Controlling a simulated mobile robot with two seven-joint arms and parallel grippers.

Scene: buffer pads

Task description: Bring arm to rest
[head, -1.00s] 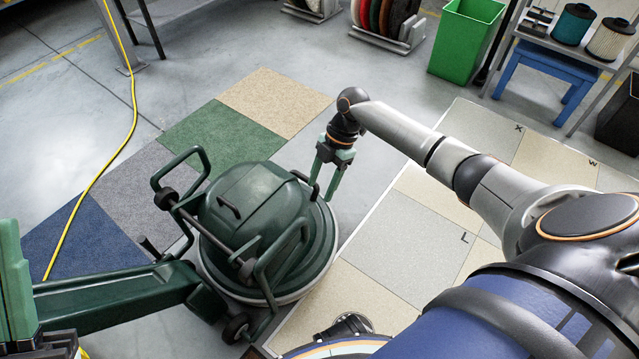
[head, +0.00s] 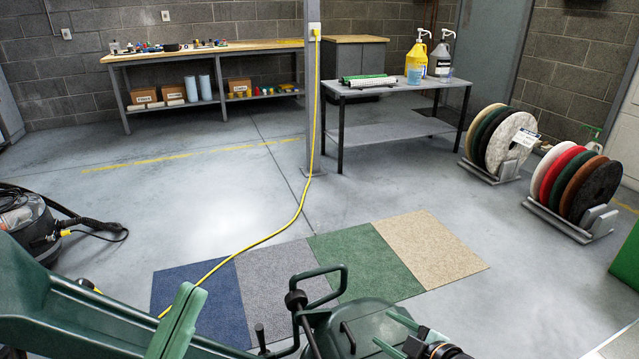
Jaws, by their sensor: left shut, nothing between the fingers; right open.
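My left gripper (head: 188,292) shows at the lower left as pale green fingers pointing up, shut and empty, in front of a dark green beam of the floor machine. My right gripper (head: 396,333) is at the bottom, right of centre, with its two pale green fingers apart and nothing visible between them. Its fingers point left toward the green floor machine (head: 375,325). I cannot tell whether they touch it. The machine's top and looped handle show; its lower part is cut off by the frame. Most of both arms is out of view.
Blue, grey, green and tan carpet squares (head: 440,250) lie beyond the machine. A yellow cord (head: 285,228) crosses them to a post (head: 313,110). A grey table (head: 390,115), a workbench (head: 210,52), pad racks (head: 570,215) and a vacuum (head: 35,225) stand around open floor.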

